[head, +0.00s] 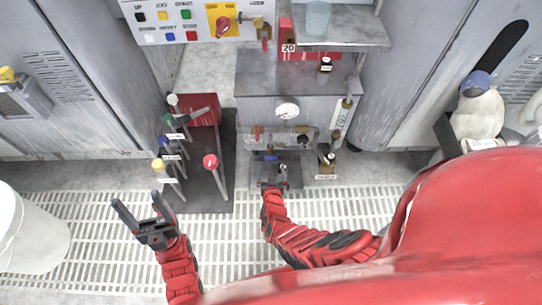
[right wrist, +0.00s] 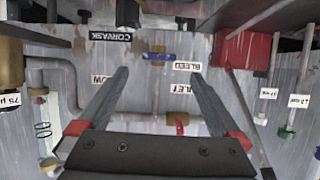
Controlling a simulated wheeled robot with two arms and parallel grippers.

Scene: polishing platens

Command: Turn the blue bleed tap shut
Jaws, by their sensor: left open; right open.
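The blue bleed tap (right wrist: 158,57) sits on a brass fitting on a short vertical pipe in the right wrist view, its handle lying across the pipe. A "BLEED" label (right wrist: 187,66) is beside it, upside down. In the head view the tap is a small blue spot (head: 271,158) low on the grey unit. My right gripper (head: 273,184) is just in front of it. In the right wrist view its open fingers (right wrist: 160,74) point at the tap, with nothing between the tips; contact is not visible. My left gripper (head: 136,200) is open and empty over the floor grating.
A red-handled tap (right wrist: 178,122) is on the pipe near the right gripper's palm. A white bin (head: 30,235) is at far left.

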